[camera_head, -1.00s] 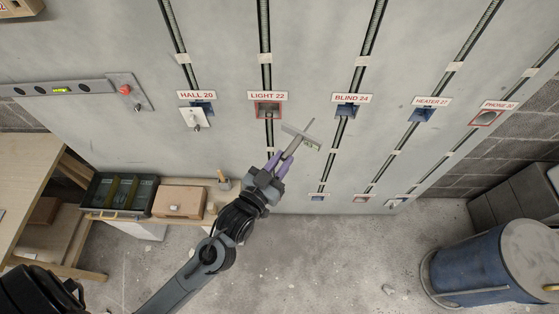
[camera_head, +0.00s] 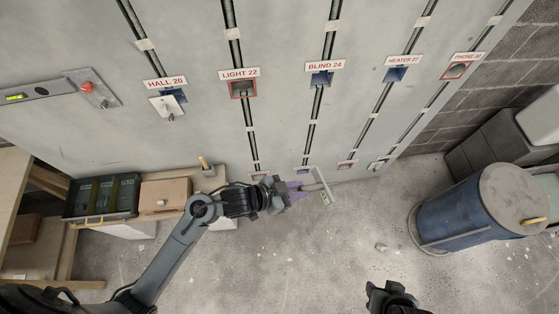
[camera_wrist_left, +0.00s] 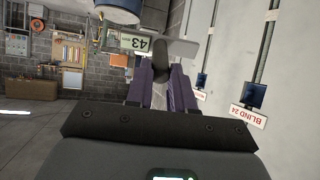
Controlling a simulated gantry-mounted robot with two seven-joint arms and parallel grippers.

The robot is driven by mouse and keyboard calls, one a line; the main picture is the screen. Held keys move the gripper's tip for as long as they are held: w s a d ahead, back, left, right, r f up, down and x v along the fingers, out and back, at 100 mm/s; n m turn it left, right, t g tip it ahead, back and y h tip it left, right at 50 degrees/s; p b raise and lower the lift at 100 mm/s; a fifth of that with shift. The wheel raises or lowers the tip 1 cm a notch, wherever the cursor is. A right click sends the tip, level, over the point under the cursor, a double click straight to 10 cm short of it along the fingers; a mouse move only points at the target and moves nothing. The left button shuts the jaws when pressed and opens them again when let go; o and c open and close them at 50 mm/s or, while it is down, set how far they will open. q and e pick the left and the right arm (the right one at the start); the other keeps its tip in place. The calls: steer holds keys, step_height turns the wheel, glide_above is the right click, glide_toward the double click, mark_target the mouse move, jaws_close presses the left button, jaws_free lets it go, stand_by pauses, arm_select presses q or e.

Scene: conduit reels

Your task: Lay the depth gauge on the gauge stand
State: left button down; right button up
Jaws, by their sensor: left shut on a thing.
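The depth gauge (camera_head: 324,189), a pale T-shaped tool with a crosspiece, is held in my left gripper (camera_head: 299,188). The gripper's purple fingers are shut on it, off the wall and above the floor. In the left wrist view, the gauge shows a dark grip (camera_wrist_left: 160,56) between the fingers (camera_wrist_left: 160,82), with a pale crosspiece and a tag reading 43 (camera_wrist_left: 135,42). My right gripper (camera_head: 393,294) shows dark at the lower edge; its jaws are unclear. I cannot make out for certain which thing is the gauge stand.
The wall holds conduits and labelled boxes, such as LIGHT 22 (camera_head: 242,89) and BLIND 24 (camera_head: 320,79). A low shelf at left carries a dark green tray (camera_head: 101,211), a cardboard-coloured box (camera_head: 165,196) and a small wooden-handled item (camera_head: 205,164). A blue drum (camera_head: 465,218) stands right.

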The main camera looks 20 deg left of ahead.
arm_select(q)
steer(key=s+d+f+m+g+b, duration=0.1)
steer(key=s+f+m+g+b, duration=0.1)
steer(key=s+f+m+g, duration=0.5)
steer(key=s+d+f+m+g+b, duration=0.1)
steer(key=f+m+g, duration=0.25)
steer(key=f, duration=0.65)
steer(key=s+a+f+m+g+y+b, duration=0.35)
steer(key=a+f+m, duration=0.35)
steer(key=a+f, duration=0.35)
steer(key=w+a+f+m+t+y+b, duration=0.2)
steer(key=a+b, duration=0.2)
steer(key=a, duration=1)
steer(key=w+a+f+m+t+y+b, duration=0.1)
steer(key=a+m+y+b, duration=0.15)
steer(key=a, duration=1.15)
steer(key=w+a+r+n+t+b, duration=0.1)
steer(key=w+a+r+t+b, duration=0.15)
steer(key=w+a, duration=0.3)
steer(key=shift+w+d+f+b, duration=0.1)
steer(key=shift+w+f+b, duration=0.1)
steer(key=shift+f+b, duration=1.05)
steer(key=shift+w+f+b, duration=0.15)
steer(key=shift+f+b, duration=0.85)
steer(key=shift+b, duration=0.3)
